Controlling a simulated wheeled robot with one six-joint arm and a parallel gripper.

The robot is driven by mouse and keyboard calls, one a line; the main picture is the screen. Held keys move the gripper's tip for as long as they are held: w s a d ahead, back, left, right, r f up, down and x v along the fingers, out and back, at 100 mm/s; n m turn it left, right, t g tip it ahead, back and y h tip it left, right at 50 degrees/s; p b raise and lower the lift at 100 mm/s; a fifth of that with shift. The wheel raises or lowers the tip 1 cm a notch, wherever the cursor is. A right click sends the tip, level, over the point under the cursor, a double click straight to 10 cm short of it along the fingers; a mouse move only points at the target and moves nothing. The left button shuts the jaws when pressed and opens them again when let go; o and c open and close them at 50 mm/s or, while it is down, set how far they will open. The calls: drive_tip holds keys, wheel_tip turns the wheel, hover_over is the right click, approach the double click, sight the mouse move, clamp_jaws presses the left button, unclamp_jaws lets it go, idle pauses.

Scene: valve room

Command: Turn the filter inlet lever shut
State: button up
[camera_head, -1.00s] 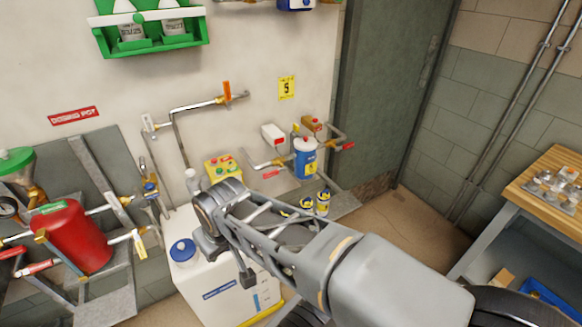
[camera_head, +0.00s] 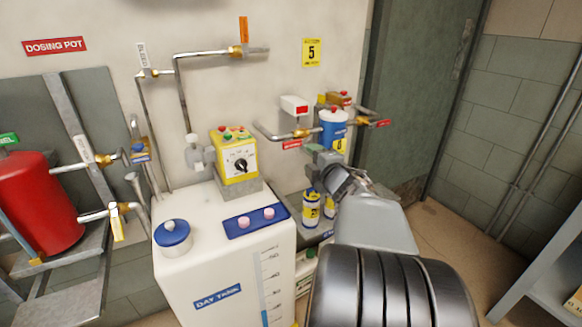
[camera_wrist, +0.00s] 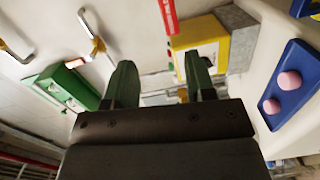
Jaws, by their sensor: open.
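The blue filter housing (camera_head: 333,130) is mounted low on the wall, right of the yellow control box. A pipe with a brass valve (camera_head: 303,132) runs into its left side. A small red tag (camera_head: 291,144) hangs below that valve, its text too small to read. I cannot clearly make out the valve's lever. My gripper (camera_head: 322,160) is just below and in front of the filter, partly hidden by my arm. In the wrist view my gripper (camera_wrist: 160,85) shows two green fingers spread apart, with nothing held. A blurred brass-coloured part shows between them.
The red dosing pot (camera_head: 38,205) is far left.

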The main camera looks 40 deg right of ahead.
sight(292, 146)
drive_tip(key=shift+n+t+y, duration=0.3)
drive_tip(key=shift+n+y, duration=0.2)
drive_tip(key=shift+n, duration=0.4)
drive_tip(key=w+b, duration=0.1)
drive_tip(key=w, duration=0.3)
drive_tip(key=w+d+f+b, duration=0.1)
drive_tip(key=w, duration=0.3)
drive_tip(key=w+d+b, duration=0.1)
drive_tip(key=w, duration=0.4)
drive_tip(key=shift+d+f, duration=0.15)
drive_tip(key=shift+f, duration=0.25)
clamp_jaws()
